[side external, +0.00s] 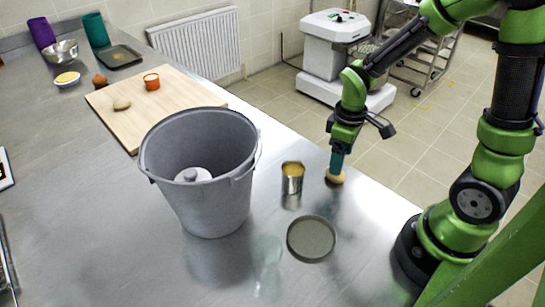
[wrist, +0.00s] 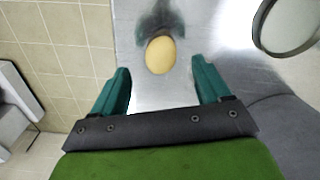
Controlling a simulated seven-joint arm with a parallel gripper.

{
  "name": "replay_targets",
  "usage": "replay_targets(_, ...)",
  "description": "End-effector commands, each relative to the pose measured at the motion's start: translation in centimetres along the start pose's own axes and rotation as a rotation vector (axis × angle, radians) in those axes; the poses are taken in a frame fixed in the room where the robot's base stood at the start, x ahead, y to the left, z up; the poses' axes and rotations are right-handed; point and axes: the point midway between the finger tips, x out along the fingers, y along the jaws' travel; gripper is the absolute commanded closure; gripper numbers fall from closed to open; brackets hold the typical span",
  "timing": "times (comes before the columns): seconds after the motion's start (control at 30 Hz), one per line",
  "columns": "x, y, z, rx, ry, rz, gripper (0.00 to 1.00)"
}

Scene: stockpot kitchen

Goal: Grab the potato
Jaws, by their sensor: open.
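A tan, oval potato (side external: 335,177) lies on the steel counter near its right edge in the side view. In the wrist view the potato (wrist: 160,55) appears pale yellow, between and slightly beyond the two teal fingers. My gripper (side external: 337,166) points down right at the potato, with its fingertips at about the potato's top in the side view. In the wrist view my gripper (wrist: 160,66) is open, with a visible gap on both sides of the potato. The fingers partly cover the potato in the side view.
An open can (side external: 292,178) stands just left of the potato. A large grey pot (side external: 215,205) stands further left, and a round lid (side external: 311,239) lies in front. A cutting board (side external: 160,97) holds an orange cup (side external: 151,82) and a pale oval item (side external: 121,103).

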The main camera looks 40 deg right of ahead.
Motion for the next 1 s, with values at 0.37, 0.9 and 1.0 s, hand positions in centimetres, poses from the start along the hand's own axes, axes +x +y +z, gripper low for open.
replay_targets(0.37, 4.7, 0.0, -0.2, 0.000, -0.005, -0.002, 0.24)
replay_targets(0.9, 5.2, 0.0, -0.3, 0.001, 0.000, -0.001, 0.59)
replay_targets(1.0, 5.2, 0.0, -0.3, 0.001, 0.000, -0.001, 0.74)
